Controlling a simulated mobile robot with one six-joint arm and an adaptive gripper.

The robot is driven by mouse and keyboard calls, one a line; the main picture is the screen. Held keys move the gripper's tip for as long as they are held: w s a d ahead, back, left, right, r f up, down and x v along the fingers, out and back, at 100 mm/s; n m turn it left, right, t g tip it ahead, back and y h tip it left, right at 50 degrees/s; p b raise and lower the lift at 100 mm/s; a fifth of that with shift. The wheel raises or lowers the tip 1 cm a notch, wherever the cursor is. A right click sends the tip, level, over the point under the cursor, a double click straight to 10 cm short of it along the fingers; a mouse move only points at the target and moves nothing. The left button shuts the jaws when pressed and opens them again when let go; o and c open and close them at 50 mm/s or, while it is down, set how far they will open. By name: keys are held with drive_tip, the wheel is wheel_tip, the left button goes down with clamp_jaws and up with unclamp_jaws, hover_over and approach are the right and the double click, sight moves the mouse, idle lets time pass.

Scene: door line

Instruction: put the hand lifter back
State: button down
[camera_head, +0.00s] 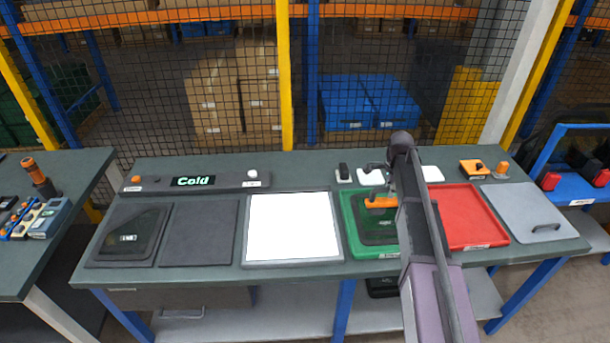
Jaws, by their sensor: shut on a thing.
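The hand lifter (381,203) shows as an orange bar above the green tray (352,244). My gripper (378,188) is shut on it, with the arm coming in from the front right. A dark panel (372,234) lies in the green tray below the lifter. Whether the lifter touches this panel I cannot tell. The lifter's underside and part of the tray are hidden by the lifter and my arm.
A black-framed tray (128,236), dark plate (198,234), white lit panel (294,228), red tray (470,216) and grey plate with handle (530,208) line the bench (300,180). A control strip reading "Cold" (193,181), white pads (432,174) and an orange box (473,167) stand behind.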

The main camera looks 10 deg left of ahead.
wheel_tip(320, 180, up, 5)
drive_tip(key=p, duration=0.4)
drive_tip(key=shift+r, duration=0.1)
drive_tip(key=shift+s, duration=0.1)
